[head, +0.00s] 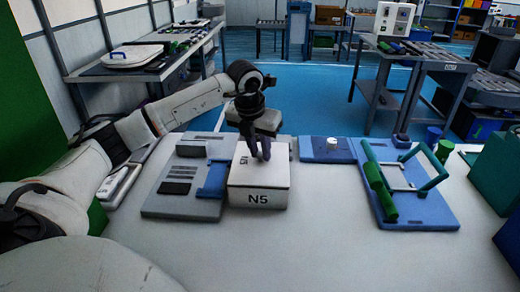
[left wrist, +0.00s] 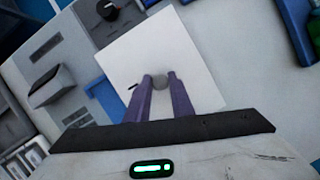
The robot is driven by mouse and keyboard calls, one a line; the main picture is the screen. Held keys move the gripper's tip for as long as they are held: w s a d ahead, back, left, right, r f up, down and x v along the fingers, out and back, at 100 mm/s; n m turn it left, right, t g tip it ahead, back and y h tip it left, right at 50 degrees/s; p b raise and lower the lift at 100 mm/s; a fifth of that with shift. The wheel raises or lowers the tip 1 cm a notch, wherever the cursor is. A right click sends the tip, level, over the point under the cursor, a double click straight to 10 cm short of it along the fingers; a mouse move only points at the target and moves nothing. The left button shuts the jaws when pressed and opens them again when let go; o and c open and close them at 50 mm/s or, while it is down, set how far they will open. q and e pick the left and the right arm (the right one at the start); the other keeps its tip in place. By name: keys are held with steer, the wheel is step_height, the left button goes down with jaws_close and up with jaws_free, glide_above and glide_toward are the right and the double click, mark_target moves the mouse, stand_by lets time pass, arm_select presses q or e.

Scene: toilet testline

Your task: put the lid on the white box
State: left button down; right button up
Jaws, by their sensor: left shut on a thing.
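The white box (head: 259,197), marked N5 on its front, stands on the light table in the middle of the head view. Its white square lid (head: 275,176) lies over the top of the box, roughly in line with it; I cannot tell whether it is fully seated. My left gripper (head: 261,156) points down over the lid with its purple fingers. In the left wrist view the fingertips (left wrist: 159,82) are shut on the grey round knob (left wrist: 159,84) at the middle of the lid (left wrist: 140,48). The knob is hidden in the head view. My right gripper is not in view.
A grey board (head: 180,208) with dark slots and a blue bracket (head: 212,180) lies close left of the box. Right are a small blue plate (head: 316,152) and a blue board (head: 430,210) with green handles. The table front is clear.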

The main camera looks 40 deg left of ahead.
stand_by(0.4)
arm_select(q)
steer(key=c, duration=1.5)
jaws_free()
steer(key=shift+o, duration=0.2)
steer(key=shift+f, duration=0.1)
steer(key=shift+r+p, duration=2.8)
steer(key=shift+r, duration=0.75)
step_height(320, 180, down, 7)
steer(key=b, duration=0.5)
steer(key=shift+r, duration=0.2)
